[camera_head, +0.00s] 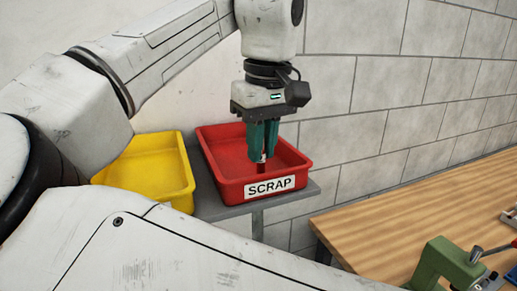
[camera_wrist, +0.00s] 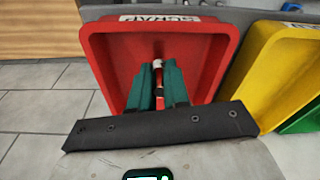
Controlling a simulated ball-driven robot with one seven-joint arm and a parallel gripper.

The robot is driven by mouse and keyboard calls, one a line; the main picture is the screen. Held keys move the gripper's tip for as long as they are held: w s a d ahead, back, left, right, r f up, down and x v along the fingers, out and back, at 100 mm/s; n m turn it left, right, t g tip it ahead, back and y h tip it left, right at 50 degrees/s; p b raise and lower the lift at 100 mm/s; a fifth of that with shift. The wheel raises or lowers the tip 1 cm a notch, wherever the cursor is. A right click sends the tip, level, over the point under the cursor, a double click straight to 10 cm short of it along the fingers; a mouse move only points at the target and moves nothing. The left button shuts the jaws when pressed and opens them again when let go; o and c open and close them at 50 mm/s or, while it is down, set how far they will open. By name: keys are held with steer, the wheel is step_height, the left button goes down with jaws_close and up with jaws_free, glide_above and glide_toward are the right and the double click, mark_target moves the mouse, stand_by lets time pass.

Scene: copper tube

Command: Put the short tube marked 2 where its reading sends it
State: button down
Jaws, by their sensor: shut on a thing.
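My gripper (camera_head: 264,157) points down over the red bin labelled SCRAP (camera_head: 212,165), its green fingers low between the bin's walls. It is shut on a short tube (camera_wrist: 158,64), which shows a pale end and a reddish-copper part between the fingertips in the wrist view. In the head view only a small bit of the tube shows at the fingertips. I cannot read a mark on it. The red bin (camera_wrist: 98,62) surrounds the fingers (camera_wrist: 158,72) in the wrist view, and its visible floor looks empty. I cannot tell if the tube touches the floor.
A yellow bin (camera_head: 180,170) stands left of the red one on a grey shelf (camera_head: 232,209). A green bin (camera_wrist: 306,122) shows at the wrist view's edge. A wooden bench (camera_head: 400,210) with a green clamp-like device (camera_head: 440,265) is at right. A block wall stands behind.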

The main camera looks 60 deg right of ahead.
steer(key=shift+f, duration=0.1)
steer(key=c, duration=1.1)
jaws_free()
step_height(320, 180, up, 12)
steer(key=s, duration=0.1)
steer(key=shift+s+a+b, duration=0.2)
steer(key=shift+a+b, duration=0.1)
steer(key=shift+b, duration=0.1)
